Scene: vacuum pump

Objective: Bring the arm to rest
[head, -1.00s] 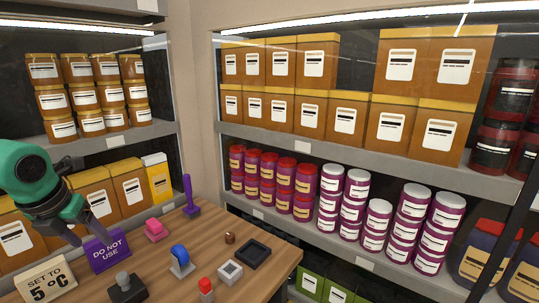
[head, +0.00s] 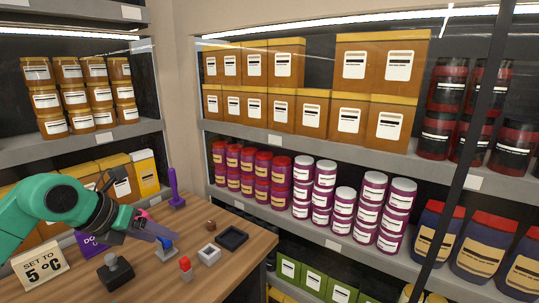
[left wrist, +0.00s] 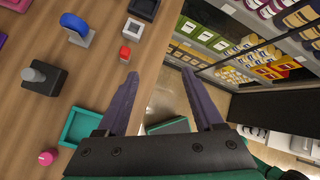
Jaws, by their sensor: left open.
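My left arm, green with a dark wrist, comes in from the left in the head view. Its left gripper (head: 160,232) is over the wooden table (head: 215,278), pointing right, and partly hides the blue-topped grey piece and the purple sign. In the left wrist view the two dark purple fingers (left wrist: 175,75) are spread apart with nothing between them. They reach past the table's edge in that view, with the floor behind them. My right gripper is not in view.
On the table stand a black knobbed block (head: 115,270), a red-topped piece (head: 185,267), a grey square frame (head: 209,254), a black tray (head: 232,238), a purple upright handle (head: 174,188) and a "SET TO 5 °C" sign (head: 40,268). A teal tray (left wrist: 88,127) lies near the table edge. Stocked shelves surround the table.

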